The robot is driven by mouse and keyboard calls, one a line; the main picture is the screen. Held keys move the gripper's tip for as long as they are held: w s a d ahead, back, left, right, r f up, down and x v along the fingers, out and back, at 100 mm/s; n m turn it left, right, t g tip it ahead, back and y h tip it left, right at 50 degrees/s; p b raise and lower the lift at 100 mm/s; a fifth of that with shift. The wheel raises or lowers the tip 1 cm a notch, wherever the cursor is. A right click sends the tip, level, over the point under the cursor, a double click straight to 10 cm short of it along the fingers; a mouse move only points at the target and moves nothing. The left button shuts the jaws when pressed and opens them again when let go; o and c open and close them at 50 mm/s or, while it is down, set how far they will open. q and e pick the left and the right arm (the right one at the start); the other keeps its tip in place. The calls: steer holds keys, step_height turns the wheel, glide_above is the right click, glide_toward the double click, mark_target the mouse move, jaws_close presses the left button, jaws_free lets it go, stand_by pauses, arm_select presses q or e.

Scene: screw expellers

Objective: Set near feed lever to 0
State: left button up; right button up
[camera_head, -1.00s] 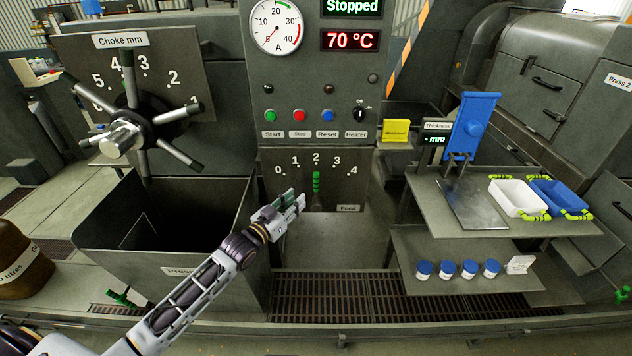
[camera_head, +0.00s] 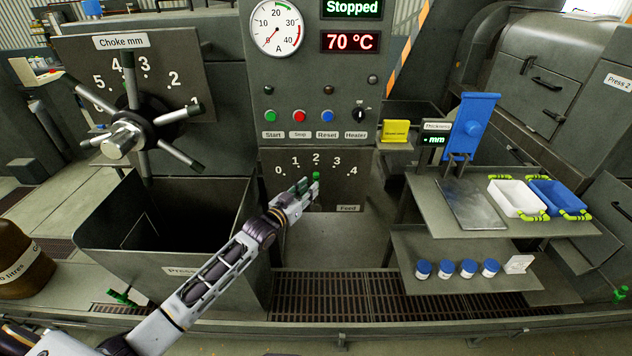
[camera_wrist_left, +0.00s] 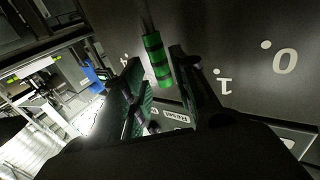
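The feed lever (camera_head: 316,178) has a green grip and stands upright at the 2 mark of the feed scale panel (camera_head: 340,195), which runs from 0 on the left to 4 on the right. My left gripper (camera_head: 306,184) is at the lever's grip, partly covering it in the head view. In the left wrist view the green-banded lever (camera_wrist_left: 157,58) shows between the tips of the two open fingers, with gaps visible, so it is not clamped. The 0 and 1 marks show right of it there. My right gripper is not in view.
A choke hand wheel (camera_head: 125,135) and an open bin (camera_head: 160,262) are on the left. Start, stop and reset buttons (camera_head: 299,116) sit above the feed panel.

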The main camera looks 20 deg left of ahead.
arm_select(q)
steer(key=shift+x, duration=2.6)
jaws_close()
